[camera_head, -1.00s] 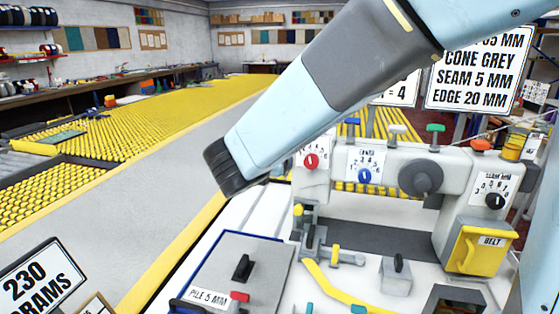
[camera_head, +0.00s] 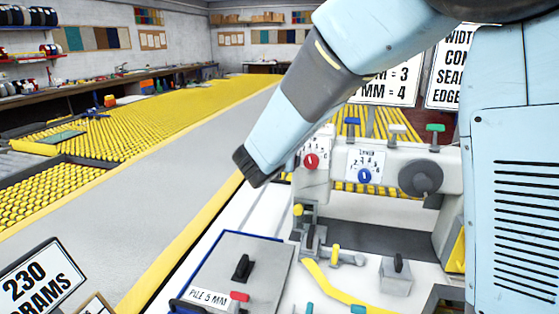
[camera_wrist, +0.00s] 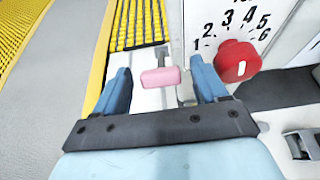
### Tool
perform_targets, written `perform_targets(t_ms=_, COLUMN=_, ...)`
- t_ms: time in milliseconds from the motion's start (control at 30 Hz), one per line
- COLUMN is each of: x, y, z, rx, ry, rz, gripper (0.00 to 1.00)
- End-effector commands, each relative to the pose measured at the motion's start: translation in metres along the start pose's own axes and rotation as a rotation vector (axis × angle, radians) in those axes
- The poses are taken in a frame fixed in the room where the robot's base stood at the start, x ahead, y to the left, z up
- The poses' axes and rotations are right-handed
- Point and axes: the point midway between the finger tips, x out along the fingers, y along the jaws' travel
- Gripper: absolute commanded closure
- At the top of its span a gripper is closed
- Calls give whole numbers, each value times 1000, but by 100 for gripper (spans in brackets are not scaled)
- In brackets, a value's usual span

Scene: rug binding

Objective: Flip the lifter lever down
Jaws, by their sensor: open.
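A pink lever handle (camera_wrist: 160,78) shows in the wrist view, standing crosswise at the left side of the machine beside the red dial (camera_wrist: 238,62). I take it for the lifter lever, though no label on it is readable. My gripper (camera_wrist: 161,72) is open, with one blue finger left of the pink handle and the other right of it. The handle appears between the fingers, and I cannot tell whether they touch it. In the head view my arm hides the gripper and this handle.
The white sewing machine (camera_head: 326,154) carries the red dial, a blue dial (camera_head: 364,175) and a grey handwheel (camera_head: 420,178). A PILE 5 MM plate (camera_head: 215,270) and a yellow strip (camera_head: 335,285) lie in front. A grey rug (camera_head: 130,190) with yellow edging stretches left.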

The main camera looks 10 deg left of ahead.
Motion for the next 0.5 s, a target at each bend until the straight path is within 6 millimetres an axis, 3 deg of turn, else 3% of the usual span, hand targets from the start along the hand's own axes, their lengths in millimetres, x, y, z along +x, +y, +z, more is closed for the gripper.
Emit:
perform_targets(t_ms=100, x=0, y=0, z=0, rx=0, ry=0, rz=0, gripper=30)
perform_targets(t_ms=500, x=-1, y=0, z=0, rx=-1, ry=0, rz=1, gripper=68)
